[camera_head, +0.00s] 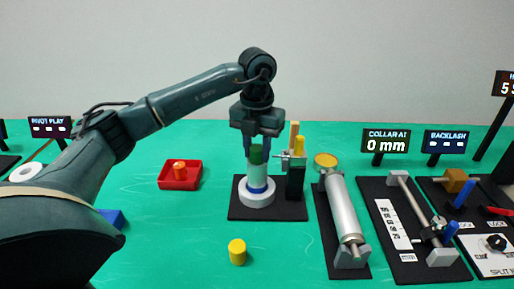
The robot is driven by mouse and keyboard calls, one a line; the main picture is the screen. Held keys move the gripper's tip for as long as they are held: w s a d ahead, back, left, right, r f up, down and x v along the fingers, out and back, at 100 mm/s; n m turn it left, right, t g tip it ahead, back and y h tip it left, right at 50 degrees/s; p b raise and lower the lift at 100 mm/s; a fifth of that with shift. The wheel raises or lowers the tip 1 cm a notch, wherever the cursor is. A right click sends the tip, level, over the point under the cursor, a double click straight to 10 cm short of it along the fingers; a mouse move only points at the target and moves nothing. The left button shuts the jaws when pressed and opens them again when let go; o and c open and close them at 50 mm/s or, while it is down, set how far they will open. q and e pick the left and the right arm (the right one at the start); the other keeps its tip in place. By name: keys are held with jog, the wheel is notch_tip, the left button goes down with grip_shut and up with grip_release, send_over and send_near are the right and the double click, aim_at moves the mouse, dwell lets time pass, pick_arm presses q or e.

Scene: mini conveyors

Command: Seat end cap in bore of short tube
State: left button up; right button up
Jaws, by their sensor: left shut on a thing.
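The short tube (257,174) is a pale, upright cylinder with a blue band at its foot. It stands in a white ring holder (257,199) on a black base plate. My left gripper (257,150) points straight down over the tube from above. It is shut on a dark green piece, which I take to be the end cap (256,155). The green piece is at the tube's top, in line with it. I cannot tell how far it sits in the bore, since the fingers flank it and the bore is hidden. My right gripper is not in view.
Close right of the tube stands a black post (295,178) with yellow and tan upright parts. A red tray (180,184) with an orange-red piece lies left. A yellow cylinder (237,252) stands in front. A silver roller (343,208) lies right.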

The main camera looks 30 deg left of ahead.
aim_at(257, 147)
pick_arm(q)
jog(key=shift+f, duration=0.2)
jog(key=o, duration=1)
jog(key=shift+c, duration=0.2)
notch_tip(257, 147, up, 12)
jog(key=p, duration=0.1)
jog(key=shift+r+p, duration=0.2)
jog(key=shift+p, duration=0.15)
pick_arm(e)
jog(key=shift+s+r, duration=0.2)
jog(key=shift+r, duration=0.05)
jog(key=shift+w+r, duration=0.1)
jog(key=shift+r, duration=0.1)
